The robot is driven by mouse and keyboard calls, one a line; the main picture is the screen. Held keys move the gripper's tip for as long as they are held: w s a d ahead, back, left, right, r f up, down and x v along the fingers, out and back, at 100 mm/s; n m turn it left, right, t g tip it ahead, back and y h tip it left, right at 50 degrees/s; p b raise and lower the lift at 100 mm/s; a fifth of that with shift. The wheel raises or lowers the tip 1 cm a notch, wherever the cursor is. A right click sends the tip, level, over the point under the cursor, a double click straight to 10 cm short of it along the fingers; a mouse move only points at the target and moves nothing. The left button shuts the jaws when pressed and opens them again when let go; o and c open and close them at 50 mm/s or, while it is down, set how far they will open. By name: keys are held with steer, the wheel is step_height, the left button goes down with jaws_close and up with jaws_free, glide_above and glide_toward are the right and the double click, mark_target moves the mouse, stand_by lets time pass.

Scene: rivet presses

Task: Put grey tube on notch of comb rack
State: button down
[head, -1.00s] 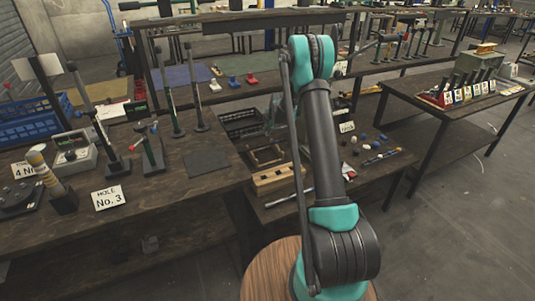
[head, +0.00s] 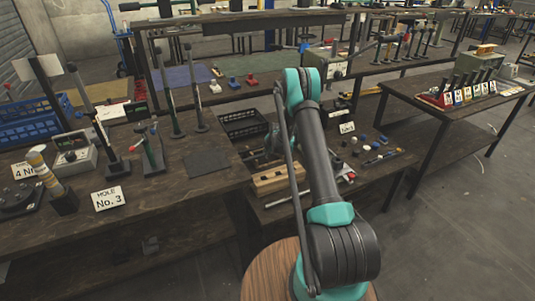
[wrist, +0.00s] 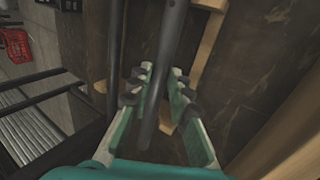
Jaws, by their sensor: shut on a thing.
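The grey tube (wrist: 170,45) is long and dark grey. In the wrist view it runs between the teal fingers of my gripper (wrist: 157,88), which is shut on it. In the head view my gripper (head: 270,148) is low over the middle table, partly hidden behind my arm, and I cannot make out the held tube there. A light wooden block with dark notches, apparently the comb rack (head: 268,184), lies on the table just in front of my gripper. Whether the tube touches it is not clear.
Another grey rod (head: 287,198) lies along the table's front edge, before the wooden block. A black crate (head: 243,122) stands behind. Small balls and pens (head: 380,157) lie to the right. The left bench (head: 160,205) carries upright levers and a "HOLE No. 3" card (head: 108,199).

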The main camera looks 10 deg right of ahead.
steer(key=c, duration=1.4)
jaws_free()
steer(key=s+d+r+m, duration=0.3)
steer(key=s+r+m, duration=0.7)
steer(key=s+r, duration=1.65)
steer(key=s+m, duration=0.4)
steer(key=s, duration=0.5)
steer(key=s+d+m+g+h, duration=0.1)
steer(key=s+m, duration=0.2)
steer(key=s, duration=0.6)
steer(key=s+f+m, duration=0.1)
steer(key=s+m, duration=0.3)
steer(key=s, duration=0.6)
steer(key=shift+d+m+g+h, duration=0.15)
steer(key=shift+m+g+h, duration=0.15)
steer(key=shift+h, duration=0.1)
